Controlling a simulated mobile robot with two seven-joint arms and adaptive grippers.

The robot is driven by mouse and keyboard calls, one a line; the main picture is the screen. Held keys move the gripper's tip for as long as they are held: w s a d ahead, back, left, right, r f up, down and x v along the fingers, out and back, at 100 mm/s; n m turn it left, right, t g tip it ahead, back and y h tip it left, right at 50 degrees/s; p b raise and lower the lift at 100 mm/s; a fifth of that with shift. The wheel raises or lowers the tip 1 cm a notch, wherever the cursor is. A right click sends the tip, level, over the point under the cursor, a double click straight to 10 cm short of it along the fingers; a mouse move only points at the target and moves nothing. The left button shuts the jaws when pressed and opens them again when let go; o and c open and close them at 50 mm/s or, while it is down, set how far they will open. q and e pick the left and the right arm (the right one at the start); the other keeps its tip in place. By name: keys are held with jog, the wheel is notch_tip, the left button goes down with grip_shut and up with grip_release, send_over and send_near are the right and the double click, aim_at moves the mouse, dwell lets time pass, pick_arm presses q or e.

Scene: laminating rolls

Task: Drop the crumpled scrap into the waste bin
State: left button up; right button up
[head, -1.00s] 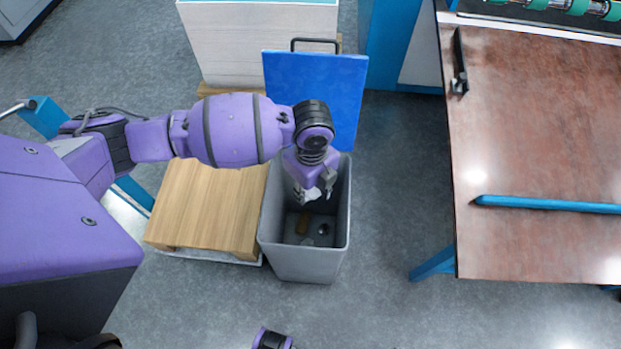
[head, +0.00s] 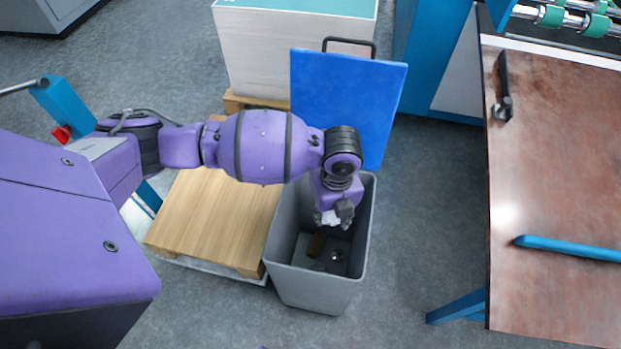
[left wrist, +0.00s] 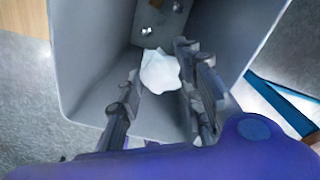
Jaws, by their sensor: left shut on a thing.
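The grey waste bin (head: 318,295) stands open on the floor, with a blue lid (head: 350,105) upright behind it. My left gripper (head: 334,221) points down inside the bin's mouth. It is shut on the white crumpled scrap (head: 331,219), which sits between its fingertips. In the left wrist view the scrap (left wrist: 160,72) shows between the two dark fingers (left wrist: 160,95), with the bin's grey walls (left wrist: 92,60) around it. Some small dark and brown items lie on the bin floor. My right gripper is not in view.
A wooden pallet-like stack (head: 215,220) stands close to the left of the bin. A tall pale paper stack (head: 290,50) is behind. A brown-topped table (head: 550,150) with a blue bar (head: 570,248) is at the right. The floor between bin and table is clear.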

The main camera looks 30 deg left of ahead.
aim_at(332, 215)
pick_arm(q)
jog(key=shift+w, duration=0.2)
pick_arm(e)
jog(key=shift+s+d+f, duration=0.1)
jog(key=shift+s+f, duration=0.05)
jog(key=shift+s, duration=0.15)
pick_arm(q)
jog(key=o, duration=0.9)
jog(key=shift+c, duration=0.2)
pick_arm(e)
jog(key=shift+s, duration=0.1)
pick_arm(q)
notch_tip(332, 215, up, 12)
jog(key=shift+d, duration=0.15)
